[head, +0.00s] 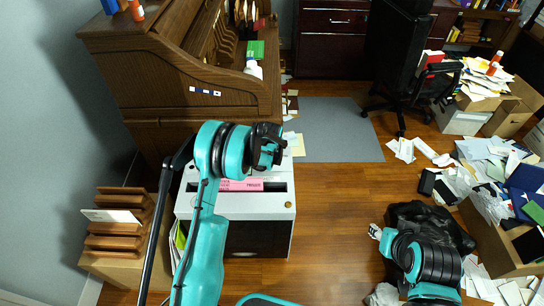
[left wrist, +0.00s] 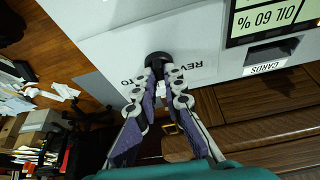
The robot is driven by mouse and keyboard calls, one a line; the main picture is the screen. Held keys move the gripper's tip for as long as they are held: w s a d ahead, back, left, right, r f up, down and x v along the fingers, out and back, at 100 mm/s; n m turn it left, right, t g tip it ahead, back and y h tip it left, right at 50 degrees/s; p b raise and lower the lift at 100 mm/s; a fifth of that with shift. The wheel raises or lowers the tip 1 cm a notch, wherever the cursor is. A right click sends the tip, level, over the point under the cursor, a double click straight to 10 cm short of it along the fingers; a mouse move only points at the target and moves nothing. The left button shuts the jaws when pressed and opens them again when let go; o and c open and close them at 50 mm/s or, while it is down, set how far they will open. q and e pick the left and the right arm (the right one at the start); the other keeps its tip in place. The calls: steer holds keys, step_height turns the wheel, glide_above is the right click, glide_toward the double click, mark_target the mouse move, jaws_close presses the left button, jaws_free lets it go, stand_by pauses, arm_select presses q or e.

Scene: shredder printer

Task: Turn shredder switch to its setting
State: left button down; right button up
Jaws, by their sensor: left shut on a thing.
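The shredder (head: 262,207) is a white-topped box with a dark front, standing on the floor before the wooden desk. Its switch is a round black knob (left wrist: 158,58) on the white top, seen in the left wrist view between the printed letters "REV" and "TO". My left gripper (left wrist: 161,68) has its fingertips closed around the knob's sides. In the head view the left gripper (head: 270,147) is over the back of the shredder top and hides the switch. Which setting the knob points to cannot be made out.
A pink label (head: 240,185) lies by the shredder's slot. The roll-top desk (head: 190,85) stands behind. Paper piles (head: 495,165) cover the right; the middle floor is clear.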

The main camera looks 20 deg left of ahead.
arm_select(q)
steer(key=n, duration=0.2)
steer(key=n+y, duration=0.1)
steer(key=n, duration=0.1)
steer(key=n+g+y, duration=0.1)
steer(key=n, duration=0.1)
steer(key=shift+w+d, duration=0.15)
steer(key=shift+d, duration=0.2)
steer(key=n, duration=0.2)
steer(key=n+g, duration=0.1)
steer(key=n, duration=0.1)
steer(key=n+g+y, duration=0.1)
steer(key=n, duration=0.1)
steer(key=shift+w+d+n, duration=0.1)
steer(key=shift+w+n, duration=0.15)
steer(key=shift+n, duration=0.05)
steer(key=c, duration=1.6)
jaws_free()
steer(key=v, duration=1.2)
steer(key=shift+w+d, duration=0.2)
steer(key=shift+f, duration=0.1)
